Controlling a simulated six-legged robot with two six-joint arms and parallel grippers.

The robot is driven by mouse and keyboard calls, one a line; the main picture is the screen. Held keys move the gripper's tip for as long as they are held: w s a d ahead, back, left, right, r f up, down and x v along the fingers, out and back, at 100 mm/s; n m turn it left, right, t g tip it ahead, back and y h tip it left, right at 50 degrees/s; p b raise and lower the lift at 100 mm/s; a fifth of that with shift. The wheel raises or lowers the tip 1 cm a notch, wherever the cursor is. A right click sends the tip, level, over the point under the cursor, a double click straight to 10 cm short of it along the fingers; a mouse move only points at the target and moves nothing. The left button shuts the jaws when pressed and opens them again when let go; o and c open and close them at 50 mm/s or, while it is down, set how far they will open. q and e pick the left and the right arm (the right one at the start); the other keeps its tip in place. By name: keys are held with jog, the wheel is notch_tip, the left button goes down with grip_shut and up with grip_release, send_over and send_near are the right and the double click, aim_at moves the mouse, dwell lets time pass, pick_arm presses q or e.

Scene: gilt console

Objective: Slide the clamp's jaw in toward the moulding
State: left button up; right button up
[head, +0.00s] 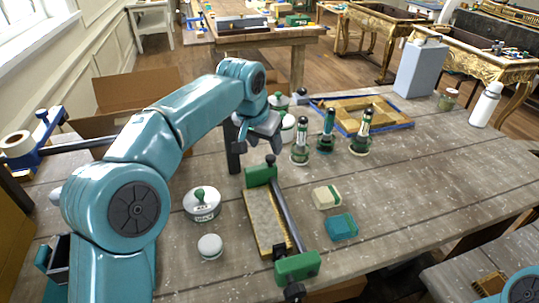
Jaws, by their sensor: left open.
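The clamp has a dark bar (286,208) with a green jaw (260,175) at its far end and another green jaw (298,267) at its near end. The gilt moulding (264,222), a tan strip, lies on the table beside the bar, between the two jaws. The near jaw is close to the moulding's near end; I cannot tell whether they touch. My left gripper (259,143) is open and empty, above and just beyond the far jaw. My right gripper is out of view; only part of my right arm shows at the lower right corner.
A lidded white tin (202,204) and a small white jar (210,246) stand left of the clamp. A cream block (326,197) and a teal block (341,227) lie right.

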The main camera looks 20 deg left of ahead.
aim_at(270, 158)
pick_arm(q)
jog(key=x, duration=0.6)
jog(key=shift+s, duration=0.1)
